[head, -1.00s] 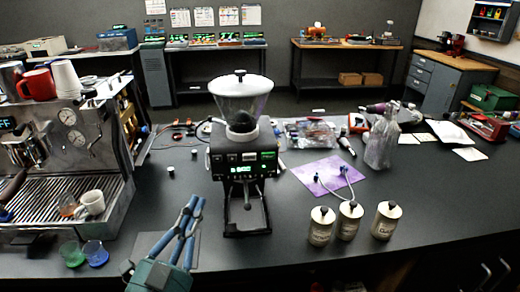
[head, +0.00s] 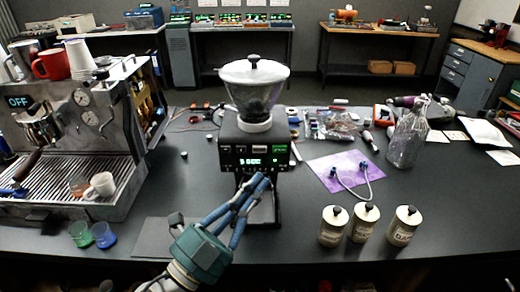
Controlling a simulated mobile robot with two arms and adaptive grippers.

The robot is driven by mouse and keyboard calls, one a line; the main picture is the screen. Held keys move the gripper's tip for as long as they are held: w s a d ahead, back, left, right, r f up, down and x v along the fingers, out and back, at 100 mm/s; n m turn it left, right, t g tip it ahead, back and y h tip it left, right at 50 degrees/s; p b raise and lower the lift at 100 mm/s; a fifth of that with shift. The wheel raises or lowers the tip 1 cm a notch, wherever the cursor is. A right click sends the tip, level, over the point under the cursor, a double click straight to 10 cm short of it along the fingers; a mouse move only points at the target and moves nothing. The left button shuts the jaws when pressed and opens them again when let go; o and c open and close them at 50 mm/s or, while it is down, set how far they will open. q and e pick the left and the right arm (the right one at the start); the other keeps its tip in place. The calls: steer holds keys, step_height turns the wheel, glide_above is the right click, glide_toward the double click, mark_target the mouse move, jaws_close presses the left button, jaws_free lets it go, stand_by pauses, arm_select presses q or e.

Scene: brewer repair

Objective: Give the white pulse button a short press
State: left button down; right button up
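The coffee grinder (head: 252,140) stands upright in the middle of the counter, with a clear hopper (head: 254,85) on top. Its dark front panel has a lit display (head: 249,161), a green-lit part at the right and small light marks. The white pulse button is too small to pick out surely. My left gripper (head: 261,181) has a teal body and blue fingers that run up and right to just below the panel. Its fingertips come close together and hold nothing visible. They overlap the grinder's lower front; I cannot tell if they touch it. My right gripper is not in view.
An espresso machine (head: 75,130) stands at the left, with green and blue cups (head: 103,235) before it. Several canisters (head: 333,226) stand right of the grinder.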

arm_select(q)
steer(key=shift+w, duration=3.85)
steer(key=shift+w, duration=0.45)
steer(key=shift+w, duration=0.3)
stand_by(0.3)
steer(key=shift+s, duration=0.1)
stand_by(0.7)
steer(key=shift+s, duration=0.7)
steer(key=s, duration=0.5)
